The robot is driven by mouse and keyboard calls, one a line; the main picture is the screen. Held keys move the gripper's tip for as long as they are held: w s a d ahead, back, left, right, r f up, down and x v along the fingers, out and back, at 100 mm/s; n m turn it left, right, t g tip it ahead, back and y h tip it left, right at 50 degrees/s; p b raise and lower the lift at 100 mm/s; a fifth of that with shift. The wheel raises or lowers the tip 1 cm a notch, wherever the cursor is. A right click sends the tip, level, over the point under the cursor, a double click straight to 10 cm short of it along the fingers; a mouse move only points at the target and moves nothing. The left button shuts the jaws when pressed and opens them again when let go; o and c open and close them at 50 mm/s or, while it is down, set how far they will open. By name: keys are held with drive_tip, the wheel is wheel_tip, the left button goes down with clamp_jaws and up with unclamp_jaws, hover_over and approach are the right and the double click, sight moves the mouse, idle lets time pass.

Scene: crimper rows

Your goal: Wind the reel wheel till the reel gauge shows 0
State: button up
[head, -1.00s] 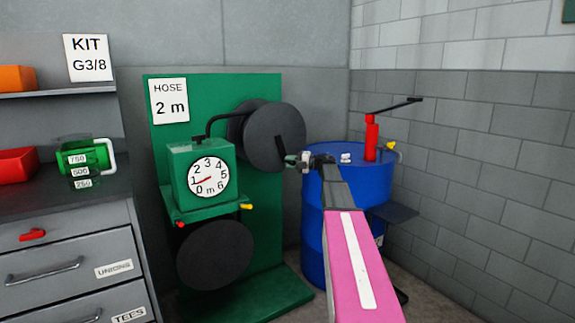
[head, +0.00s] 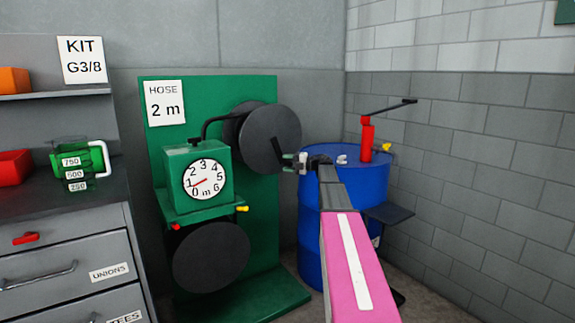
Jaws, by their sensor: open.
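The reel wheel (head: 271,139) is a dark disc on the upper part of a green stand. A small dark handle shows at its right side, close to my gripper. The reel gauge (head: 204,179) is a round white dial on a green box, marked 0 to 6 m. Its red needle points low left, near 1. My gripper (head: 290,162) is open, at the wheel's lower right edge by the handle. I cannot tell whether it touches the handle.
A HOSE 2 m sign (head: 165,102) is on the green stand (head: 262,252). A second dark disc (head: 211,257) sits below the gauge. A blue drum (head: 310,225) with a red pump (head: 367,140) stands behind my arm. Grey drawers (head: 65,263) and a green jug (head: 92,158) are at left.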

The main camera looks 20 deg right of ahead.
drive_tip(key=v, duration=1)
drive_tip(key=shift+s+d, duration=0.2)
drive_tip(key=shift+d, duration=0.15)
drive_tip(key=shift+a, duration=0.1)
